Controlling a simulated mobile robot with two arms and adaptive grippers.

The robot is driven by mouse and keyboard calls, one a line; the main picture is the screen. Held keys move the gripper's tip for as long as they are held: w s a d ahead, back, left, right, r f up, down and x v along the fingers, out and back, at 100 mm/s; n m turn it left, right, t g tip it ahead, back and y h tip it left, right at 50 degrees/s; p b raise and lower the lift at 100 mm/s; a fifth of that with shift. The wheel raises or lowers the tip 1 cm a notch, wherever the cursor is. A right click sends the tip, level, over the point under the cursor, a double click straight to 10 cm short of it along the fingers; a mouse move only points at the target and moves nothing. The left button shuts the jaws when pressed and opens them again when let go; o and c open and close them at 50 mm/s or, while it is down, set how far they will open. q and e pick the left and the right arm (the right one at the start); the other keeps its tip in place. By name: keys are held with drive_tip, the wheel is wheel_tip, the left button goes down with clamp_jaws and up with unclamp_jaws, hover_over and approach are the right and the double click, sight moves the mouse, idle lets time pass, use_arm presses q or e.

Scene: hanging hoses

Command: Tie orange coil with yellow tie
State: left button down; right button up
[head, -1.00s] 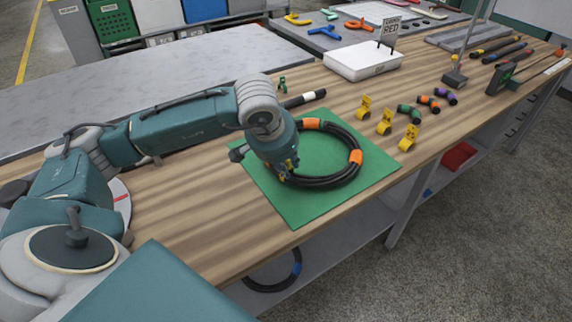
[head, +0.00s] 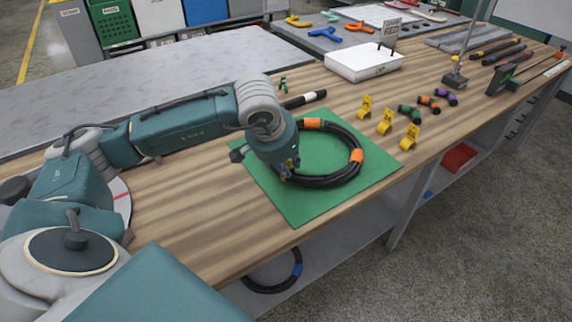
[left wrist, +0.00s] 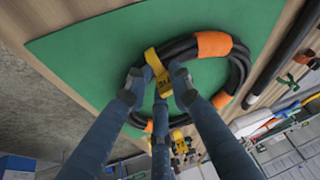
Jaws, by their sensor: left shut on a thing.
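The black coil with orange bands (head: 356,157) lies on the green mat (head: 300,212); it also shows in the left wrist view (left wrist: 238,70). My left gripper (head: 289,169) is low at the coil's near left side. In the left wrist view its fingers (left wrist: 157,80) are shut on a yellow tie (left wrist: 154,62), right at the coil's black hose. The fingertips hide part of the tie, and I cannot tell whether it goes fully around the hose. My right gripper is in neither view.
Several labelled yellow ties (head: 385,121) stand right of the mat, near small coloured connectors (head: 428,104). A white box (head: 362,68) with a "RED" sign stands behind. A black tube (head: 303,99) lies beyond the mat. Another coil (head: 277,282) is on the lower shelf. The mat's front is clear.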

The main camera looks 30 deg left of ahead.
use_arm(q)
drive_tip(key=shift+s+f, duration=0.2)
drive_tip(key=shift+f, duration=0.3)
drive_tip(key=shift+s+f, duration=0.2)
drive_tip(key=shift+f, duration=0.3)
drive_tip(key=c, duration=1.6)
unclamp_jaws()
drive_tip(key=shift+d, duration=0.1)
drive_tip(key=shift+o, duration=0.8)
drive_tip(key=shift+w, duration=0.15)
drive_tip(key=shift+w+f+g, duration=0.3)
drive_tip(key=shift+w+f, duration=0.1)
drive_tip(key=shift+r, duration=0.25)
